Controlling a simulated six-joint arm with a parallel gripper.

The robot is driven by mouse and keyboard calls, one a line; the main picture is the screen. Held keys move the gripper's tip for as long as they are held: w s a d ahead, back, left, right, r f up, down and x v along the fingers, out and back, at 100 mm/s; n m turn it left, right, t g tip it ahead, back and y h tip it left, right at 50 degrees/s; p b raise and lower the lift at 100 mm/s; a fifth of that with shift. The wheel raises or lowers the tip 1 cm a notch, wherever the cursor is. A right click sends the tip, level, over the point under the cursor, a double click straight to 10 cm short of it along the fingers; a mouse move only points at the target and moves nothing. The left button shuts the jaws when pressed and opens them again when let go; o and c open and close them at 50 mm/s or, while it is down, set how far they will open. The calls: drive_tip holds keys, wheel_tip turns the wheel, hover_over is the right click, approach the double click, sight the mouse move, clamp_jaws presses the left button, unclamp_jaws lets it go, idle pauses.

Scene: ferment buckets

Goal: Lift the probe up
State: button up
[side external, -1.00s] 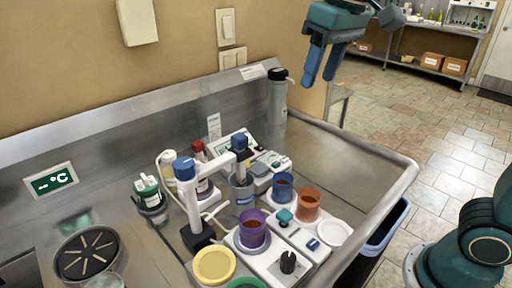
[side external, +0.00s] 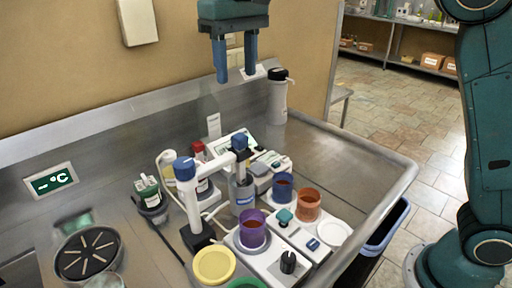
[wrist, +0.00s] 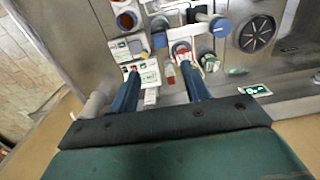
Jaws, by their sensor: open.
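The probe (side external: 239,143), with a blue cap, hangs upright from the white arm of a stand. Its lower end goes down towards a grey cup (side external: 243,193). The stand's white post (side external: 190,205) has a blue knob on top; a blue knob also shows near the top of the wrist view (wrist: 220,26). My gripper (side external: 237,76) is open and empty, its two blue fingers pointing down, well above the bench and apart from the probe. In the wrist view, my gripper (wrist: 160,69) has nothing between its fingers, with bench items below.
Purple (side external: 252,229), orange (side external: 308,204) and blue (side external: 283,187) cups stand around the stand. A green-labelled bottle (side external: 149,192) is left of it. A tall grey bottle (side external: 277,98) stands at the back. The steel bench is clear at the right rear.

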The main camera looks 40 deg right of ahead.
sight(239, 136)
drive_tip(key=shift+f, duration=0.1)
drive_tip(key=shift+f, duration=6.8)
drive_tip(key=shift+c, duration=0.2)
drive_tip(key=shift+r, duration=0.1)
clamp_jaws()
